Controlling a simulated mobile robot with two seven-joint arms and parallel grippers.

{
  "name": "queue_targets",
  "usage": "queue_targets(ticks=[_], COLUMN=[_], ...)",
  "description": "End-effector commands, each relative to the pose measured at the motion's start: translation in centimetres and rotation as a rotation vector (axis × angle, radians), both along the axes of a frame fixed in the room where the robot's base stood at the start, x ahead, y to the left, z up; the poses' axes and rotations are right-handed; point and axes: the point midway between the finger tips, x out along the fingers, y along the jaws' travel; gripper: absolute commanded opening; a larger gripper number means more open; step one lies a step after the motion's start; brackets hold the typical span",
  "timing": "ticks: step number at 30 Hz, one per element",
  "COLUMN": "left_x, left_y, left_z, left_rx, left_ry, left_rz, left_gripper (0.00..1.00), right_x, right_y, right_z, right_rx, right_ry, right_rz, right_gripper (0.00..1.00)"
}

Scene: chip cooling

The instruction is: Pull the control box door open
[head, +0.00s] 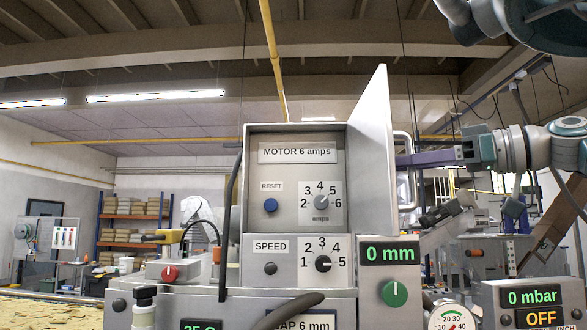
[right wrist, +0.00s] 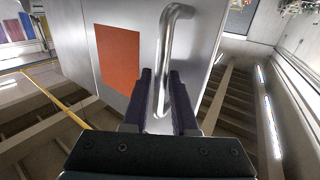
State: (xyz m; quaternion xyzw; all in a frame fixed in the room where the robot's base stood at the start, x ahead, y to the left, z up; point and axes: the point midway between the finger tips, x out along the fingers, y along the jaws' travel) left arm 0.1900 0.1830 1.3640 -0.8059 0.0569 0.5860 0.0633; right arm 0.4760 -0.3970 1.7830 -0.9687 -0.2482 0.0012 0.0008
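The control box (head: 258,222) stands in the middle of the head view. Its grey metal door (head: 373,155) stands wide open, swung out on the right side of the opening. The motor dial, reset button and label inside are exposed. The door's bar handle (head: 413,197) is on the outer face. In the right wrist view the handle (right wrist: 171,45) runs down between the fingers. My right gripper (head: 408,160) comes in from the right. It also shows in the right wrist view (right wrist: 162,75), with its dark fingers close against both sides of the bar. My left gripper is not in view.
A speed panel (head: 270,268) sits below the box, with a "0 mm" display (head: 390,253) at its right. A dark hose (head: 228,215) runs along the box's left side.

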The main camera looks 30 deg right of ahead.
Motion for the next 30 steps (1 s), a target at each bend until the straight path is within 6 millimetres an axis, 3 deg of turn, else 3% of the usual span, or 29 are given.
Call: queue_targets(ticks=[5,12,16,24,30], left_x=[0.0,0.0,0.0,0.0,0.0], left_y=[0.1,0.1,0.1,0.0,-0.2], left_z=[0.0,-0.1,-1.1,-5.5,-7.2], left_rx=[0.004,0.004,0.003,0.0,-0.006], left_ry=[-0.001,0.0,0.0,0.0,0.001], left_rz=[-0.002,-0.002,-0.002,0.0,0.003], left_gripper=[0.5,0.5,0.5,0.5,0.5], right_x=[0.0,-0.1,-0.7,-4.9,-7.8], right_y=[0.0,0.0,-0.4,-2.7,-4.3], right_z=[0.1,0.1,-0.2,-0.7,-0.2], right_rx=[0.0,0.0,-0.001,-0.002,0.0], right_ry=[-0.001,-0.002,-0.004,-0.006,-0.004], right_rz=[0.001,0.002,0.001,-0.003,0.0], right_gripper=[0.47,0.47,0.47,0.47,0.47])
